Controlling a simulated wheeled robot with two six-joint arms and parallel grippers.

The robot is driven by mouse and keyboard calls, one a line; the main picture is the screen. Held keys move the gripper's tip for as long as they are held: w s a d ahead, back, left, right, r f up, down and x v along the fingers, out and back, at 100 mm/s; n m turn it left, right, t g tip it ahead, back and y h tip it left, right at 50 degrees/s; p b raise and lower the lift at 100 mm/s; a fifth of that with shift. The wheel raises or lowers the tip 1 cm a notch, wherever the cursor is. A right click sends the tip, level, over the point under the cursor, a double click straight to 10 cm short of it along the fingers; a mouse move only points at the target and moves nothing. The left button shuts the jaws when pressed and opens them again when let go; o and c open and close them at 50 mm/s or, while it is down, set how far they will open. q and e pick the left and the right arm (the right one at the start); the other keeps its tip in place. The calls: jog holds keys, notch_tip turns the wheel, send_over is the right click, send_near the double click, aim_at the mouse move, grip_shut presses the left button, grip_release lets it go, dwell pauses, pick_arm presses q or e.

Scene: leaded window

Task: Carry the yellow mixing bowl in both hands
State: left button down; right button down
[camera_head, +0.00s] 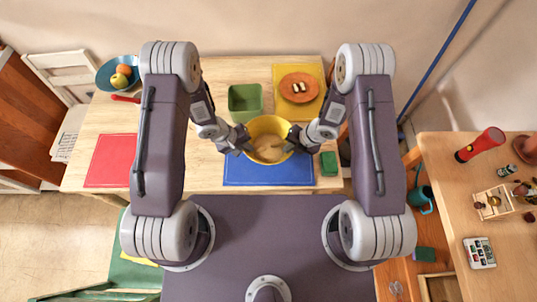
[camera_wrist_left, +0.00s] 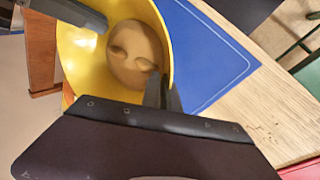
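The yellow mixing bowl (camera_head: 268,124) is between my two grippers, over the back edge of the blue mat. A tan, rounded mass (camera_wrist_left: 135,52) shows inside it in the left wrist view. My left gripper (camera_head: 246,148) is shut on the bowl's left rim; in the left wrist view its dark fingers (camera_wrist_left: 162,92) straddle the rim. My right gripper (camera_head: 291,142) is shut on the opposite, right rim. The bowl looks about level in the head view. I cannot tell whether its base touches the mat.
The blue mat (camera_head: 268,174) lies at the table's front. A green bin (camera_head: 245,103) and an orange plate (camera_head: 298,87) on a yellow mat stand behind the bowl. A green block (camera_head: 329,163) is at right. A red mat (camera_head: 110,160) and a fruit bowl (camera_head: 107,81) are at left.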

pick_arm(q)
jog(key=shift+a+f, duration=0.1)
jog(key=shift+a, duration=0.05)
pick_arm(e)
jog(key=shift+d+f, duration=0.15)
